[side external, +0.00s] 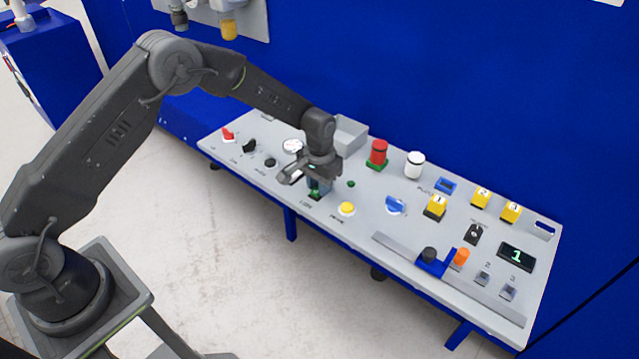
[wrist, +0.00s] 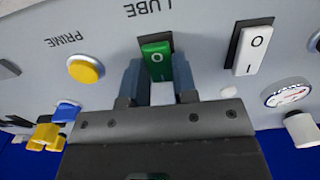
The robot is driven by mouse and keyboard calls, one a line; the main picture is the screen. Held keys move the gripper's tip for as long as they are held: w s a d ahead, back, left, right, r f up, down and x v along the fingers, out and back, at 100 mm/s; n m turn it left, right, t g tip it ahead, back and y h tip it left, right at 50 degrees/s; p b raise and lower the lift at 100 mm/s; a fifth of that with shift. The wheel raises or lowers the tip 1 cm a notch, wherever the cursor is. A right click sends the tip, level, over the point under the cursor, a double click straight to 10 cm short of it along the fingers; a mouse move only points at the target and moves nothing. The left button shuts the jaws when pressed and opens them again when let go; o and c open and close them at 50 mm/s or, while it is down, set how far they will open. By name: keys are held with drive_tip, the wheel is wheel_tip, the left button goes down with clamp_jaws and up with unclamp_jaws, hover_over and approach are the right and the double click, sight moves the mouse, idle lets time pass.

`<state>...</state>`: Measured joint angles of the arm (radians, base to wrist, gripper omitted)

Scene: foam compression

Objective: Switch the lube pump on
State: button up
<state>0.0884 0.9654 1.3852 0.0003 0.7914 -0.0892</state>
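The lube switch is a green rocker in a dark frame (wrist: 156,60), under the printed word LUBE in the wrist view. An O mark shows on its face; I cannot tell for sure which way it is tipped. It also shows in the side view (side external: 315,194), just below my gripper and partly hidden by it. My gripper (side external: 308,178) is low over the sloped panel. In the wrist view my gripper (wrist: 157,75) has its two blue-grey fingers apart, one on each side of the green rocker's near end. Nothing is held between them. Contact with the rocker cannot be told.
A white rocker switch (wrist: 248,50) and a round gauge (wrist: 287,92) are to the right in the wrist view. The yellow PRIME button (wrist: 86,69) is to the left. On the grey panel (side external: 370,225), a red cylinder (side external: 378,152) and white knob (side external: 414,164) stand up farther back.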

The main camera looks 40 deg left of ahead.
drive_tip(key=c, duration=0.4)
drive_tip(key=shift+w+g, duration=0.2)
drive_tip(key=shift+g, duration=0.7)
drive_tip(key=shift+c, duration=0.2)
drive_tip(key=o, duration=0.9)
drive_tip(key=shift+o, duration=0.2)
wheel_tip(320, 180, up, 14)
drive_tip(key=w, duration=0.2)
drive_tip(key=shift+f, duration=0.15)
